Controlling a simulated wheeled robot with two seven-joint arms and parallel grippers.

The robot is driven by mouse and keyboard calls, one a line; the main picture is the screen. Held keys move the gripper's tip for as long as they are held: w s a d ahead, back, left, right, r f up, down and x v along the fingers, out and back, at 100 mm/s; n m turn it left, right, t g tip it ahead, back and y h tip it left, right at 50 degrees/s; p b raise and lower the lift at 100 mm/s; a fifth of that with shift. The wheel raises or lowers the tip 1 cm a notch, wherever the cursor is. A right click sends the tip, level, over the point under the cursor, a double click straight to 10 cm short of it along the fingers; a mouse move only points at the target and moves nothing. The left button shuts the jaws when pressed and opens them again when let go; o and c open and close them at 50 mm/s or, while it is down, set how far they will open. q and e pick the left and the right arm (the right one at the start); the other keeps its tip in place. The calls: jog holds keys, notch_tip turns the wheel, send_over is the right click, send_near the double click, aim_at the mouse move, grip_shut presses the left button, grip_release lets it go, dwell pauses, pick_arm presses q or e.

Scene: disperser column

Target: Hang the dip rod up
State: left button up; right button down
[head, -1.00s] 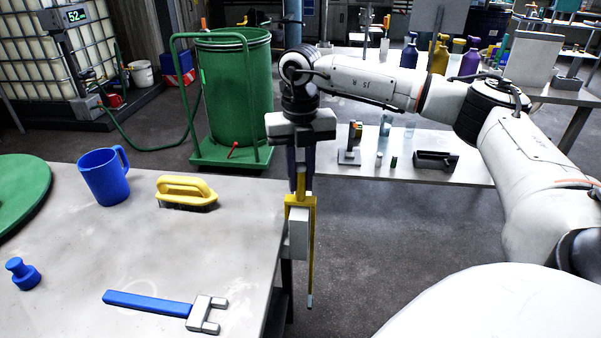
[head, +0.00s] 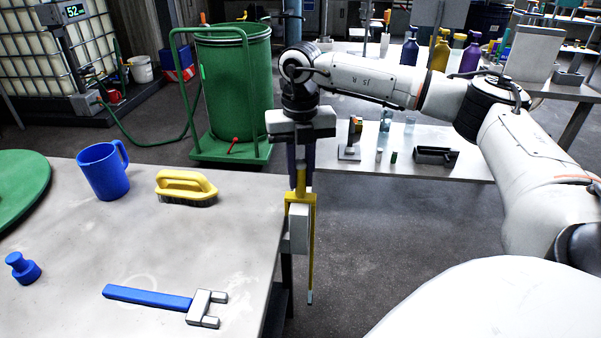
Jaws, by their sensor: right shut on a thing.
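The dip rod (head: 312,250) is a thin yellow rod with a yellow crosspiece near its top and a pale tip at the bottom. It hangs upright at the right edge of the near table. My right gripper (head: 301,175) points down and is shut on its upper end. A pale grey block (head: 299,228) shows right beside the rod at the table edge; I cannot tell whether the rod touches it. My left gripper is not in view.
On the near table (head: 100,240) are a blue mug (head: 103,172), a yellow brush (head: 186,186), a blue-handled tool (head: 150,297) and a blue bottle (head: 22,268). A green drum (head: 235,90) on a cart stands behind. Open floor (head: 400,220) lies to the right.

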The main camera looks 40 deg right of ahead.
jog(key=c, duration=1.5)
grip_release()
jog(key=shift+c, duration=0.2)
notch_tip(320, 180, up, 10)
jog(key=shift+r+p, duration=0.2)
jog(key=shift+p, duration=0.2)
